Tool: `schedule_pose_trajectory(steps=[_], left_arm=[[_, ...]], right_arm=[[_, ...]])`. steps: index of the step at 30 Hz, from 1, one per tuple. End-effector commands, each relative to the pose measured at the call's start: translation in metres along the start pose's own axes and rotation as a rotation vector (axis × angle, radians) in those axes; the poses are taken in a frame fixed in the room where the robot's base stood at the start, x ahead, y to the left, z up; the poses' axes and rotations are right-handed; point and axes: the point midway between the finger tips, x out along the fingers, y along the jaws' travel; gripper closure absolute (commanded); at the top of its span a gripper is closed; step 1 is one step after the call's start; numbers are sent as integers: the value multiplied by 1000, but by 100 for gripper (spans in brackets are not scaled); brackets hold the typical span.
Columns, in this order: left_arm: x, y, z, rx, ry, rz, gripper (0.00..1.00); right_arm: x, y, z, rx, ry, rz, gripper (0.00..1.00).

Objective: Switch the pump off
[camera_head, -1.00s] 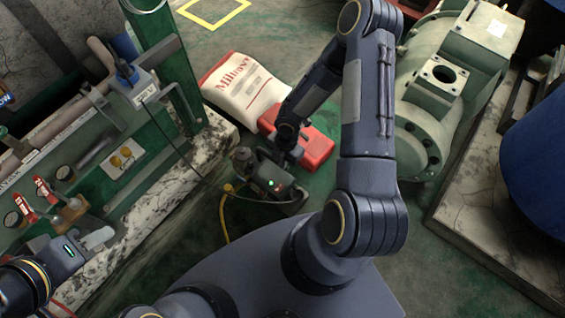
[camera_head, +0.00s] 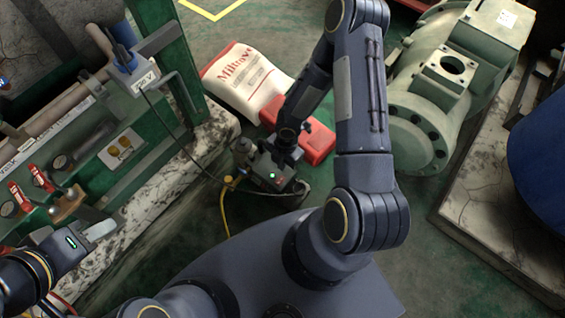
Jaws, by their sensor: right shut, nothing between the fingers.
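The pump (camera_head: 262,178), a small dark unit, stands on the floor in the middle of the head view. A green light glows on its top, with a small red spot beside it. My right gripper (camera_head: 281,161) points down at the pump's far right end, shut and empty. I cannot tell whether it touches the pump, and its fingertips are hard to make out against the dark body. My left gripper (camera_head: 100,231) is at the lower left, near the red-handled valves, well apart from the pump. Its finger opening is not clear.
A red case (camera_head: 318,143) and a white printed sack (camera_head: 247,82) lie behind the pump. A yellow hose (camera_head: 224,212) and a black cable run at its left. A green rack with red-handled valves (camera_head: 19,197) stands at left, a large green machine (camera_head: 420,110) at right.

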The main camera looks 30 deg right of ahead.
Motion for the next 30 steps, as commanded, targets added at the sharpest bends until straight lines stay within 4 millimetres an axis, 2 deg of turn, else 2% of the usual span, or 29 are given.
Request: schedule_pose_trajectory(steps=[1,6,13,18,30], left_arm=[[11,-5,6,0,0,0,64],[28,-13,14,0,0,0,64],[46,-21,23,0,0,0,64],[50,-23,25,0,0,0,64],[49,-22,25,0,0,0,64]], right_arm=[[19,0,1,-4,0,-2,100],[56,0,1,-5,0,-2,100],[90,0,1,-3,0,-1,100],[99,0,0,-2,-1,0,100],[99,1,1,-1,-4,0,100]])
